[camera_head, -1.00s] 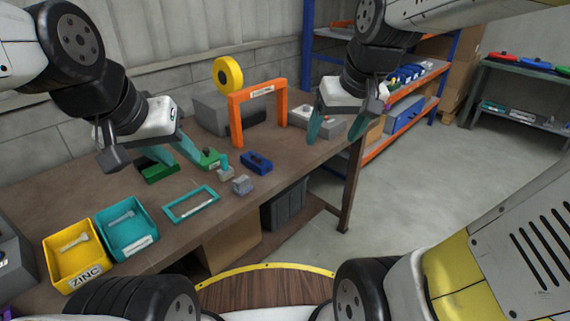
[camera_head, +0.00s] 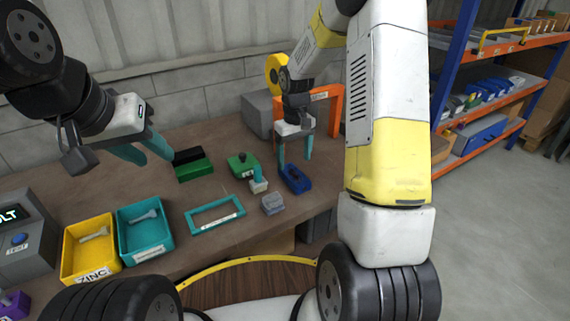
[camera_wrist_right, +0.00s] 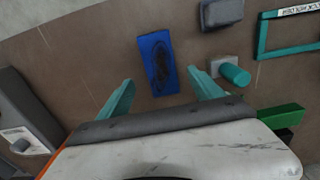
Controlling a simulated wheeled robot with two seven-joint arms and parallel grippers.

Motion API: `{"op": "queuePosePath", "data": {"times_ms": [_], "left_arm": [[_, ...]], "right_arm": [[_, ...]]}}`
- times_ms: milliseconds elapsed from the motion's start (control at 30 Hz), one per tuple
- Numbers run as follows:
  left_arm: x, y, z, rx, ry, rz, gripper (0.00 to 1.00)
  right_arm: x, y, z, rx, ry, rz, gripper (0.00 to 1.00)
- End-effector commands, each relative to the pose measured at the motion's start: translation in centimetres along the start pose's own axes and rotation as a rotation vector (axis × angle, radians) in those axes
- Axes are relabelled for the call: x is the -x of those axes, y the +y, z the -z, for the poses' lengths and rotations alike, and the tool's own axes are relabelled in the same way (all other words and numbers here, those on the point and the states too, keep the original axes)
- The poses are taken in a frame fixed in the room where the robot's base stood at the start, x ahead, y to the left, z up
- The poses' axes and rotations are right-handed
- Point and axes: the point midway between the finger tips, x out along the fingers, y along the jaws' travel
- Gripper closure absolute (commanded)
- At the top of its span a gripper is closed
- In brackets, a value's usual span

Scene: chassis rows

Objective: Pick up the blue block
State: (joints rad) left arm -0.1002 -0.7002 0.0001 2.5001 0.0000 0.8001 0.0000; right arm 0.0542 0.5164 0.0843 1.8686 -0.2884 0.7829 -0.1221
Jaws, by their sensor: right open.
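The blue block (camera_head: 295,179) lies on the brown workbench, with a dark recess in its top. It shows whole in the right wrist view (camera_wrist_right: 158,64), just beyond the fingertips and roughly between their lines. My right gripper (camera_head: 295,161) is open and empty above the block, its teal fingers pointing down; its fingers also show apart in the wrist view (camera_wrist_right: 161,82). My left gripper (camera_head: 157,160) is open and empty over the left part of the bench, well away from the block.
A grey block (camera_head: 273,204) and a grey piece with a teal peg (camera_head: 258,181) stand close by. A teal frame (camera_head: 215,215), green blocks (camera_head: 194,166), a teal bin (camera_head: 145,230) and a yellow bin (camera_head: 90,250) lie to the left. An orange arch (camera_head: 337,120) stands behind.

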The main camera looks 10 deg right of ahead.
Motion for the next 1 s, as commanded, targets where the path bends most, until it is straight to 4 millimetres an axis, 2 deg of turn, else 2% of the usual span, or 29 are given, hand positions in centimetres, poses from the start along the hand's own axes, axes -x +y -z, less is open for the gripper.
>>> {"op": "queuePosePath", "data": {"times_ms": [333,633,1000], "left_arm": [[0.0,0.0,0.0,0.000,0.000,0.000,0.64],[0.0,0.0,0.0,0.000,0.000,0.000,0.64],[0.0,0.0,0.0,0.000,0.000,0.000,0.64]], "right_arm": [[-4.8,-0.1,-0.3,-0.001,-0.002,0.001,0.25],[-5.2,-0.1,-0.3,-0.001,0.001,0.000,0.25],[-5.2,-0.1,-0.3,-0.001,0.001,0.000,0.97]]}}
